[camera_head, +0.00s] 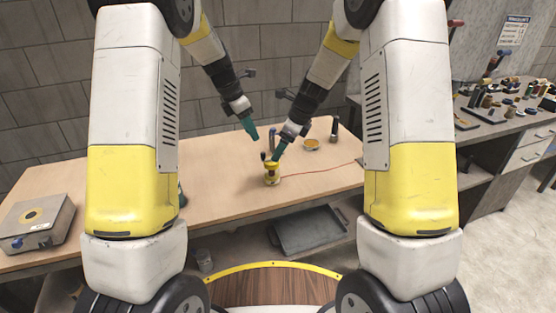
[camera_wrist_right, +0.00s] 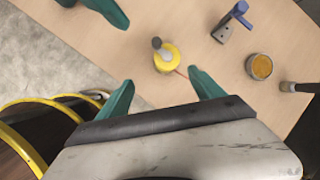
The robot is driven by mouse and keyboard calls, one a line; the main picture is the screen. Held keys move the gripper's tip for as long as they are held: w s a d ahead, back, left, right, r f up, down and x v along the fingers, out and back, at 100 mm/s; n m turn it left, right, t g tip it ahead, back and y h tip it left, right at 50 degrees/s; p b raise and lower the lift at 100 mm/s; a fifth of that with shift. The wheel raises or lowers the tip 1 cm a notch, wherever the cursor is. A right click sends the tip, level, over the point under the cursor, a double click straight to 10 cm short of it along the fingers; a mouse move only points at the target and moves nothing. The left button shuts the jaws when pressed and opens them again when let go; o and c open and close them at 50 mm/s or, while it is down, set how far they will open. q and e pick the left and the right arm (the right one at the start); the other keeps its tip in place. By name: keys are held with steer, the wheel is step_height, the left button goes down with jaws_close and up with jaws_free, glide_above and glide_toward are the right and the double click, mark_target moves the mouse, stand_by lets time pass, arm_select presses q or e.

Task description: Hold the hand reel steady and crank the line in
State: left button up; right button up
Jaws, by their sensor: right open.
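The hand reel (camera_head: 272,179) is a small yellow drum standing on the wooden table (camera_head: 225,170), with a dark-knobbed crank on top. In the right wrist view the reel (camera_wrist_right: 168,62) lies beyond and between my right fingertips, apart from them. A thin red line runs from it to the right across the table. My right gripper (camera_head: 281,148) is open and empty above the reel; its teal fingers also show in the wrist view (camera_wrist_right: 162,88). My left gripper (camera_head: 251,132) hangs above the table, left of and behind the reel, holding nothing visible; its finger gap is unclear.
A blue-handled metal fixture (camera_wrist_right: 230,24) stands behind the reel. A round dish with orange contents (camera_head: 311,143) and a dark upright cylinder (camera_head: 334,128) stand to the right. A grey box (camera_head: 37,222) sits at the far left.

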mark_target(278, 163)
steer(key=w+f+m, duration=0.1)
steer(key=f, duration=0.1)
steer(key=w+a+f+m, duration=0.1)
steer(key=f, duration=0.2)
steer(key=w+f+m, duration=0.1)
steer(key=f+m, duration=0.1)
steer(key=f, duration=0.1)
steer(key=shift+w+a+h, duration=0.15)
steer(key=shift+a+h, duration=0.15)
steer(key=x, duration=0.7)
steer(key=shift+a+f, duration=0.1)
steer(key=shift+c, duration=0.5)
